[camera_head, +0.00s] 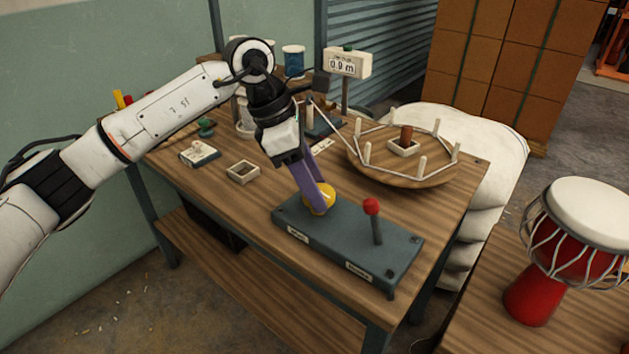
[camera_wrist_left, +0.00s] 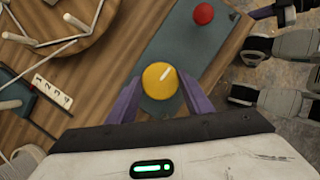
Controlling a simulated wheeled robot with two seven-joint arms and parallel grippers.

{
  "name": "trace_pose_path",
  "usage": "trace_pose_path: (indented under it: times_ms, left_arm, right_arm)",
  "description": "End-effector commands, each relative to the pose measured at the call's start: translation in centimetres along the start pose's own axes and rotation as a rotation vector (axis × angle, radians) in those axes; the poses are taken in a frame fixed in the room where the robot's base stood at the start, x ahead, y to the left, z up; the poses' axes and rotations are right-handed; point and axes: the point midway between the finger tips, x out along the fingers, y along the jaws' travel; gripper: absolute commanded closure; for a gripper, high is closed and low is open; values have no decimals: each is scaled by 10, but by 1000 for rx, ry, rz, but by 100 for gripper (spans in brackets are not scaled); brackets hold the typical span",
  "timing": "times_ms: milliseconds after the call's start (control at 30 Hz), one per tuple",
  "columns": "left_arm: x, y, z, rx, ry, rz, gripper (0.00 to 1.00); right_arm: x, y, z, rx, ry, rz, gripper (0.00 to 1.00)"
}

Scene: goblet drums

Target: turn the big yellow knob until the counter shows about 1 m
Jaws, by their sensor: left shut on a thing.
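The big yellow knob (camera_head: 320,198) sits on the dark control box (camera_head: 340,246) at the front of the table. My left gripper (camera_head: 318,200) reaches down with its purple fingers shut on the knob. In the left wrist view the knob (camera_wrist_left: 160,80) lies between the two fingers (camera_wrist_left: 162,100), and its white pointer mark tilts up and to the right. The counter (camera_head: 347,63) on its post reads 0.9 m. In the left wrist view purple fingers of another gripper (camera_wrist_left: 275,8) show at the top right; their opening is unclear.
A lever with a red ball (camera_head: 371,206) stands on the same box, right of the knob. A round wooden wheel (camera_head: 405,175) with pegs and cord lies behind it. A small tray (camera_head: 242,172) lies to the left. A red drum (camera_head: 530,290) stands at the right.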

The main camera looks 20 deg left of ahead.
Motion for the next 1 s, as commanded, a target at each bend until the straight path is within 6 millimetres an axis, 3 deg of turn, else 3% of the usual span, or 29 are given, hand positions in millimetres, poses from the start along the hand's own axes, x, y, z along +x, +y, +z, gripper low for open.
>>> trace_pose_path:
  times_ms: [767, 800, 900, 1000]
  left_arm:
    - [0, 1, 0, 103, 2, -41, 76]
    - [0, 1, 0, 103, 2, -41, 50]
    - [0, 1, 0, 102, 2, -40, 36]
    - [0, 1, 0, 102, 1, -41, 36]
  right_arm:
    - [-2, -2, 1, 2, -7, 0, 100]
    - [-2, -2, 2, 2, -8, -1, 100]
    - [-3, -2, 2, 3, -8, -1, 100]
    - [-3, -2, 2, 4, -8, -2, 100]
